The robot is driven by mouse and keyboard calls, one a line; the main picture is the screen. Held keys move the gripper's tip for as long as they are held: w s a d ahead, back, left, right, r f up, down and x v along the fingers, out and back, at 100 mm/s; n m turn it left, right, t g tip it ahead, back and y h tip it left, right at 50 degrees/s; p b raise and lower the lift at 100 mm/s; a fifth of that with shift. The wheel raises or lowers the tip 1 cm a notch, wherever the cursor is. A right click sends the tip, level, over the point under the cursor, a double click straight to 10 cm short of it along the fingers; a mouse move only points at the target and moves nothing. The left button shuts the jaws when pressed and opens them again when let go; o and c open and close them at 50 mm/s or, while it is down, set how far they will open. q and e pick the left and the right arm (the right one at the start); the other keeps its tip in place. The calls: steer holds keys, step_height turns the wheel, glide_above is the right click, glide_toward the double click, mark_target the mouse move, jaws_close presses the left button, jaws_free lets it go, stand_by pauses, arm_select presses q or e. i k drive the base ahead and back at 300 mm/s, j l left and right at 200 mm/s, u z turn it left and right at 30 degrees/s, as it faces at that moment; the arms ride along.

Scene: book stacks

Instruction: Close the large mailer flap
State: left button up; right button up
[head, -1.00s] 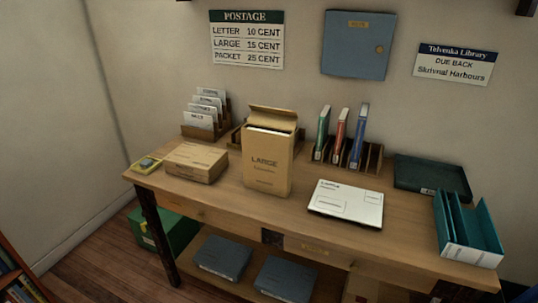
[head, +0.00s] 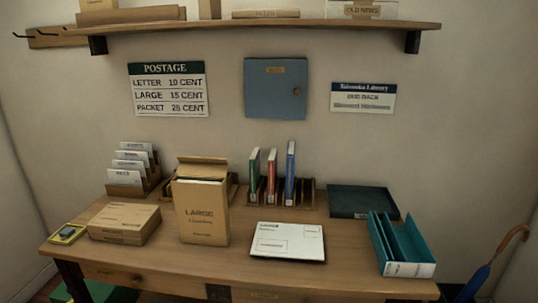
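The large mailer (head: 201,212) stands upright on the wooden table, left of the middle, in the head view. It is tan and marked "LARGE". Its flap (head: 203,167) is up and open, tilted back above the top opening. A pale edge of something inside shows at the opening. Neither of my grippers is in view.
A cardboard box (head: 124,223) lies left of the mailer, and a white mailer (head: 288,242) lies flat to its right. Behind are a card rack (head: 131,170) and a book rack (head: 307,192). A dark tray (head: 361,201) and a teal file holder (head: 404,246) stand at the right.

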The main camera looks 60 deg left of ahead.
mark_target(210, 167)
steer(key=k+j+z, duration=0.25)
steer(key=j+z, duration=0.15)
steer(key=j, duration=0.15)
steer(key=k+j+z, duration=1.15)
